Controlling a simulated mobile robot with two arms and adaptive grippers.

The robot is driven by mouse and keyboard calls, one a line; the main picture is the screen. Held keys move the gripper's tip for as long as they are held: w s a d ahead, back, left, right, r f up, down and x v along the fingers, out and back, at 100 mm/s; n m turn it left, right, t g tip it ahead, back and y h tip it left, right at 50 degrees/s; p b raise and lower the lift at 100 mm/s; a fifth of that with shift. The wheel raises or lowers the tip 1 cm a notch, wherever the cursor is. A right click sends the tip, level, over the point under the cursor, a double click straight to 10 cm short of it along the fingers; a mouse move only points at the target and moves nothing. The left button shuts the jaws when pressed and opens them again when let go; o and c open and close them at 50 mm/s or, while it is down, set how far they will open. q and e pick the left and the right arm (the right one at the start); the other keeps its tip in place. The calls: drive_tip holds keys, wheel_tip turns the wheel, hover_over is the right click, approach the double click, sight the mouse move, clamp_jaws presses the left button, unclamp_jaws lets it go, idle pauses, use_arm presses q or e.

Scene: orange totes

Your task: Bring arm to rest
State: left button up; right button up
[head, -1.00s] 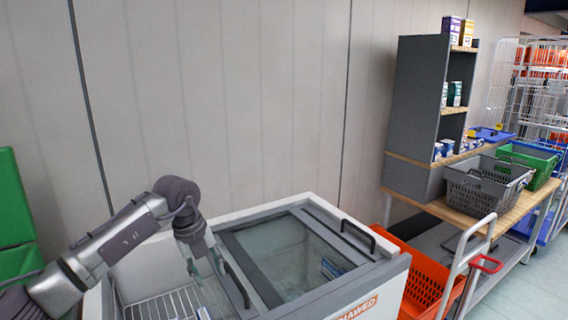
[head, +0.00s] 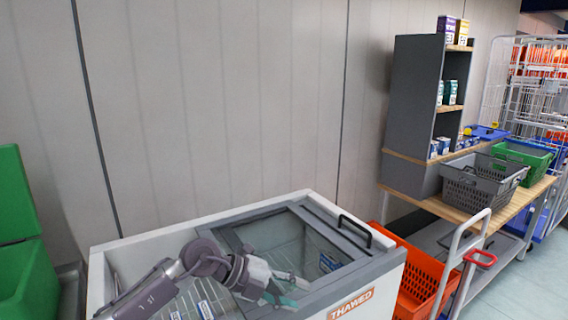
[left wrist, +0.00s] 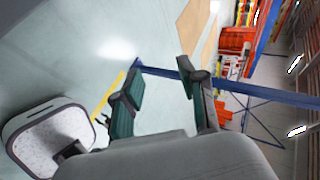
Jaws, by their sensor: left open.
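My left arm comes in low from the left in the head view. Its gripper (head: 287,288) points to the right over the chest freezer (head: 330,292), in front of the glass lid in the picture. The teal-padded fingers are apart, with nothing seen between them. In the left wrist view the open fingers (left wrist: 160,98) also show empty, with the pale floor beyond. My right gripper is in neither view.
The freezer has a sliding glass lid (head: 330,262), a black handle (head: 355,229) and a "THAWED" label. Green bins (head: 22,275) stand left. An orange basket (head: 415,285), a wooden table (head: 460,212) with grey (head: 480,188) and green baskets (head: 525,156), and a shelf (head: 412,110) stand right.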

use_arm(q)
drive_tip(key=s+d+r+n+t+h, duration=0.2)
drive_tip(key=s+d+r+h, duration=0.1)
drive_tip(key=d+r+h, duration=0.25)
drive_tip(key=w+a+r+n+t+y, duration=0.25)
drive_tip(key=a+n+t, duration=0.55)
drive_tip(key=n+t, duration=0.55)
drive_tip(key=s+a+f+n+g+y, duration=0.1)
drive_tip(key=s+a+f+n+y, duration=0.2)
drive_tip(key=a+f+n+y, duration=0.45)
drive_tip(key=s+a+f+n+g+y, duration=0.1)
drive_tip(key=s+a+f+n+y, duration=0.3)
drive_tip(key=a+f+n+y, duration=0.35)
drive_tip(key=s+a+f+g, duration=0.2)
drive_tip(key=s+f+g, duration=0.45)
drive_tip(key=s, duration=0.55)
drive_tip(key=s+a+f+g, duration=0.3)
drive_tip(key=s+f+g, duration=0.3)
drive_tip(key=s, duration=0.6)
wheel_tip(320, 180, down, 28)
drive_tip(key=s, duration=0.1)
drive_tip(key=s+a+f+g, duration=0.1)
drive_tip(key=s+a+f, duration=0.1)
drive_tip(key=s+f, duration=1.3)
drive_tip(key=shift+s+a+f, duration=0.2)
drive_tip(key=shift+s+a, duration=0.2)
drive_tip(key=shift+s, duration=0.5)
